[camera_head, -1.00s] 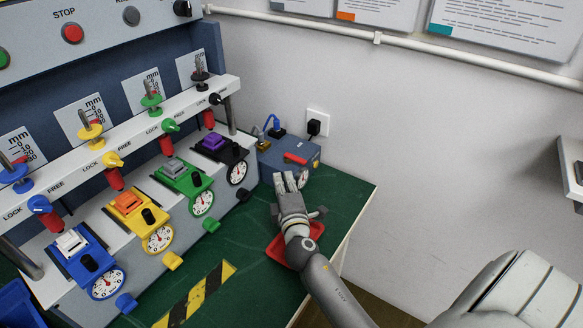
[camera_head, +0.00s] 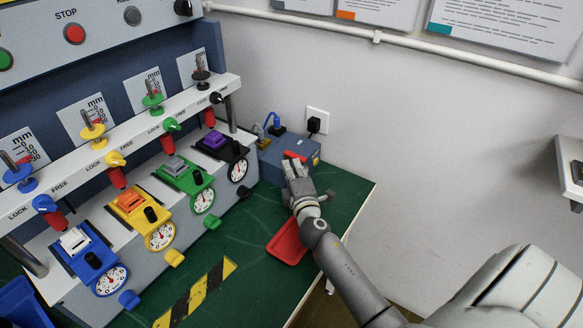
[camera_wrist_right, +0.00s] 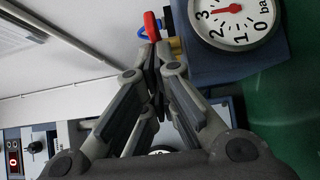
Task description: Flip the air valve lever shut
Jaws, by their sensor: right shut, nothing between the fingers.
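The air valve lever (camera_head: 291,155) is a red handle on the blue air unit (camera_head: 304,149) at the back of the green bench. My right gripper (camera_head: 294,166) is at the front of this unit, just below the lever, and partly covers it. In the right wrist view the lever (camera_wrist_right: 151,27) stands just beyond the shut, empty fingertips (camera_wrist_right: 154,58). I cannot tell whether they touch it. The unit's white pressure gauge (camera_wrist_right: 236,16) shows at the top right there; the gripper hides it in the head view. My left gripper is not in view.
A red tray (camera_head: 289,243) lies on the green bench (camera_head: 240,236) below my right arm. A wall socket (camera_head: 316,122) with plugs is behind the unit.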

